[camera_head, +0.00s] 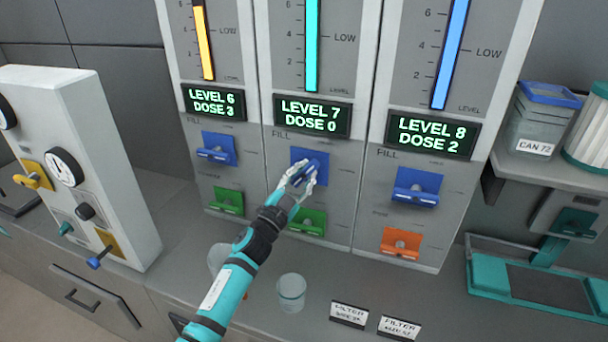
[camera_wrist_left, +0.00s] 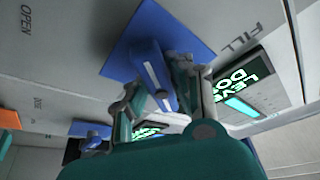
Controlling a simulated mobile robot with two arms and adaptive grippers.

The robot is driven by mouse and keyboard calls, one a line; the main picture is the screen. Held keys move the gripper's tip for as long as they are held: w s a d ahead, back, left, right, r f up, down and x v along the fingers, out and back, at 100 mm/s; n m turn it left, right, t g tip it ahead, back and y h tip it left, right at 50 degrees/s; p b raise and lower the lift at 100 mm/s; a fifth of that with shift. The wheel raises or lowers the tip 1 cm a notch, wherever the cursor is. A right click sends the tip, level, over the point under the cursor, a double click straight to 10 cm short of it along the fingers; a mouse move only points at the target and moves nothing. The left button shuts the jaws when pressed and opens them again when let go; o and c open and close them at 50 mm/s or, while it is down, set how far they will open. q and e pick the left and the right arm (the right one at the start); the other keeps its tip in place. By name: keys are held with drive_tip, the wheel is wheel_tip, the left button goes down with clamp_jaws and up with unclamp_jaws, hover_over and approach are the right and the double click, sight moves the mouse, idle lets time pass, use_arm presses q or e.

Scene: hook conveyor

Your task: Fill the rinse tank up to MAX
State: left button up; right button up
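Three tall panels carry level bars and screens. The middle screen (camera_head: 312,116) reads LEVEL 7, DOSE 0, under a teal bar (camera_head: 312,45). No tank name or MAX mark is visible. Below is a blue FILL lever (camera_head: 313,163), which also shows in the left wrist view (camera_wrist_left: 152,70). My left gripper (camera_head: 302,177) is at this lever, with its fingers on both sides of the handle, seemingly closed on it. The fingers partly hide the handle. My right gripper is out of view.
The left screen (camera_head: 214,102) reads LEVEL 6, DOSE 3; the right screen (camera_head: 431,134) reads LEVEL 8, DOSE 2. Both have blue levers. A green lever (camera_head: 308,222) sits just below my left gripper. A cup (camera_head: 291,291) stands on the counter. A white gauge box (camera_head: 100,165) stands left.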

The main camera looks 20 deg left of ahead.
use_arm(q)
clamp_jaws()
drive_tip(key=shift+m, duration=0.3)
drive_tip(key=m+g+h+p, duration=0.1)
drive_tip(key=m+p, duration=0.1)
drive_tip(key=m, duration=0.1)
drive_tip(key=m+g+p, duration=0.1)
drive_tip(key=m+p, duration=0.1)
drive_tip(key=m, duration=0.1)
drive_tip(key=shift+r+h, duration=0.2)
drive_tip(key=shift+h, duration=0.2)
drive_tip(key=m+g+p, duration=0.1)
drive_tip(key=m+p, duration=0.2)
drive_tip(key=m, duration=0.1)
drive_tip(key=shift+g+p, duration=0.35)
drive_tip(key=shift+g, duration=0.05)
drive_tip(key=shift+f+m+p, duration=0.1)
drive_tip(key=shift+m+p, duration=0.4)
drive_tip(key=shift+m, duration=0.1)
drive_tip(key=shift+f, duration=0.1)
drive_tip(key=o, duration=0.7)
unclamp_jaws()
